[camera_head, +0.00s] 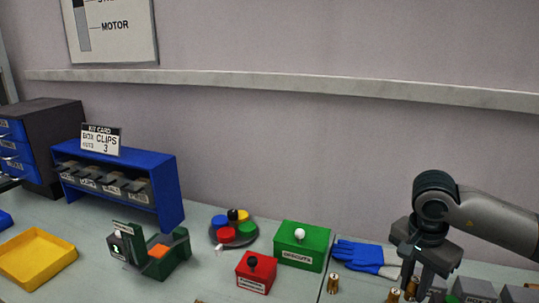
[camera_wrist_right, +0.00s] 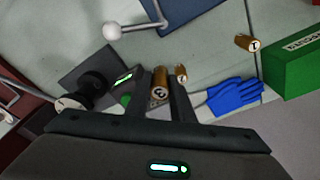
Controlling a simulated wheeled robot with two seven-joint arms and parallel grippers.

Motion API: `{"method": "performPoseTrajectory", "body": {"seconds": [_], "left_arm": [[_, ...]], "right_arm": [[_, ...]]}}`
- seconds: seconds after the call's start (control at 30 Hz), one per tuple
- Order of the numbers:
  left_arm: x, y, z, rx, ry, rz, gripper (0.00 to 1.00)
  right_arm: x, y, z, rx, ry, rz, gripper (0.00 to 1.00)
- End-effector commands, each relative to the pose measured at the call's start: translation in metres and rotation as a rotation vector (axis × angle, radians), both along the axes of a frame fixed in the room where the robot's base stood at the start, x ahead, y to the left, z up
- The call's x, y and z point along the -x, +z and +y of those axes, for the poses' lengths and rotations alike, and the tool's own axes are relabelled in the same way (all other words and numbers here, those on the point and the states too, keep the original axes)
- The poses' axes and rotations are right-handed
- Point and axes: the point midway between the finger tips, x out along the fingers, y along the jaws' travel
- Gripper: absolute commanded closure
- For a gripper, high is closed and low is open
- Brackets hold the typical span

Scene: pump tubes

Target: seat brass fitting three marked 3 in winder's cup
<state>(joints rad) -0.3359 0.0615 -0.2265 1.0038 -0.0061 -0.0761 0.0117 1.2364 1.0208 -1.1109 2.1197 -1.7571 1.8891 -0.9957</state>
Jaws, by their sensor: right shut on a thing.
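My right gripper (camera_head: 416,287) is at the lower right of the head view, pointing down, shut on a brass fitting (camera_head: 411,288). In the right wrist view the held brass fitting (camera_wrist_right: 160,84) stands between the two fingers, with a dark mark on its end that looks like a 3. A second brass fitting (camera_head: 394,296) is just left of the gripper. Another brass fitting, marked 1 in the wrist view (camera_wrist_right: 247,42), stands farther left in the head view (camera_head: 333,284). I cannot make out which thing is the winder's cup. My left gripper is not in view.
Blue gloves (camera_head: 358,255) lie behind the gripper. A green box (camera_head: 302,246) and a red box with a black knob (camera_head: 256,273) stand to its left. A green device with an orange top (camera_head: 160,251) and a yellow tray (camera_head: 36,258) are farther left. Grey blocks (camera_head: 474,289) stand at right.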

Motion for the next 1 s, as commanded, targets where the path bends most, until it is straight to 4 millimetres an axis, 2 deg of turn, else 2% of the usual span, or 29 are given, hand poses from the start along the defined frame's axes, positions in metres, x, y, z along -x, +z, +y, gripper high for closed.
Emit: {"method": "performPoseTrajectory", "body": {"seconds": [0.17,0.6,0.8,1.0], "left_arm": [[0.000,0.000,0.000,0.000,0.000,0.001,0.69],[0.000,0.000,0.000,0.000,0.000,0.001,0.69],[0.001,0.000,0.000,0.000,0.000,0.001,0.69],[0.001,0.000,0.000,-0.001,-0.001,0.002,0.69]], "right_arm": [[-0.002,0.000,0.026,-0.007,0.177,0.003,1.00],[0.005,0.002,0.123,-0.008,0.910,0.001,1.00],[0.009,0.004,0.145,-0.001,1.095,-0.004,1.00],[0.010,0.004,0.149,0.001,1.134,-0.005,1.00]]}}
